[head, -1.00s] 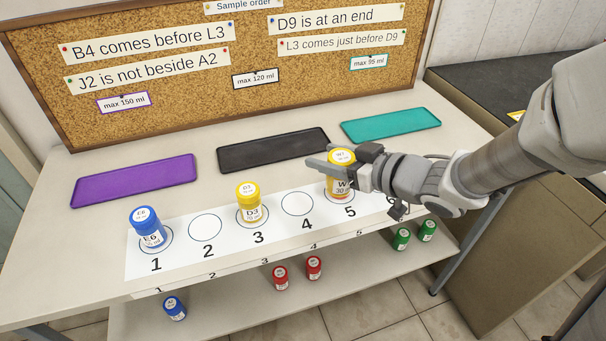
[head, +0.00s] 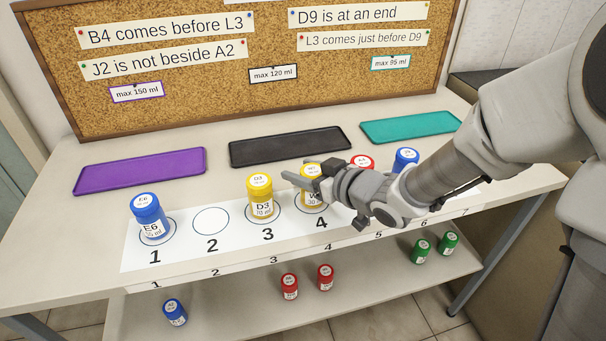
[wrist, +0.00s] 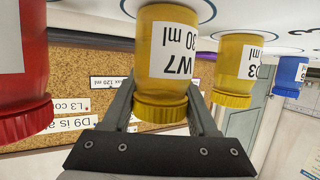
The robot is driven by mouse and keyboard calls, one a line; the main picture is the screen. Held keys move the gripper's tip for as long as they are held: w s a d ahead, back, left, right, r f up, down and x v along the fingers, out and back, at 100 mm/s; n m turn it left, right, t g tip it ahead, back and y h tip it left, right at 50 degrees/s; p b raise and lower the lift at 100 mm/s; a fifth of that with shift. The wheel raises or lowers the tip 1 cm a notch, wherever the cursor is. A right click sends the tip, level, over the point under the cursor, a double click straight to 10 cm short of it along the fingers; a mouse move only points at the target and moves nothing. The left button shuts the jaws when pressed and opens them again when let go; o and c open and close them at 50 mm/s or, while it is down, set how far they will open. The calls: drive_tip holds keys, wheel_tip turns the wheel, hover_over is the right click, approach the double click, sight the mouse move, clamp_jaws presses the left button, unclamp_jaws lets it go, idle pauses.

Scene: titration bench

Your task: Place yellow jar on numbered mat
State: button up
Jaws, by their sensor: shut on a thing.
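The yellow jar labelled W7 (head: 310,199) is upright at circle 4 of the white numbered mat (head: 187,251). My gripper (head: 313,185) is shut on this jar, reaching in from the right. In the wrist view, which is upside down, the fingers (wrist: 162,103) lie on both sides of jar W7 (wrist: 165,60). Its base looks at or very near the mat; I cannot tell whether it touches. Another yellow jar, D3 (head: 262,206), stands on circle 3. My gripper partly hides the mat around 4 and 5.
Blue jar E6 (head: 150,217) stands on circle 1; circle 2 (head: 210,220) is empty. A red jar (head: 362,162) and a blue jar (head: 406,158) show behind my gripper. Purple (head: 140,171), black (head: 290,146) and teal (head: 410,126) trays lie empty behind. Several jars stand on the lower shelf (head: 375,275).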

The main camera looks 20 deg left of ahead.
drive_tip(key=shift+f, duration=0.15)
drive_tip(key=o, duration=1.4)
drive_tip(key=shift+c, duration=0.2)
drive_tip(key=shift+r, duration=0.35)
drive_tip(key=p+v, duration=0.4)
drive_tip(key=v, duration=0.5)
drive_tip(key=shift+d+r, duration=0.15)
drive_tip(key=shift+r, duration=0.05)
drive_tip(key=shift+s+d+f+b, duration=0.2)
drive_tip(key=shift+d+f+b, duration=0.15)
drive_tip(key=shift+b, duration=0.35)
drive_tip(key=shift+s+d+r+b, duration=0.1)
drive_tip(key=shift+d+r+b, duration=0.1)
drive_tip(key=shift+b, duration=0.85)
drive_tip(key=shift+s+d+r+b, duration=0.25)
drive_tip(key=shift+s+d+b, duration=0.2)
drive_tip(key=shift+b, duration=0.75)
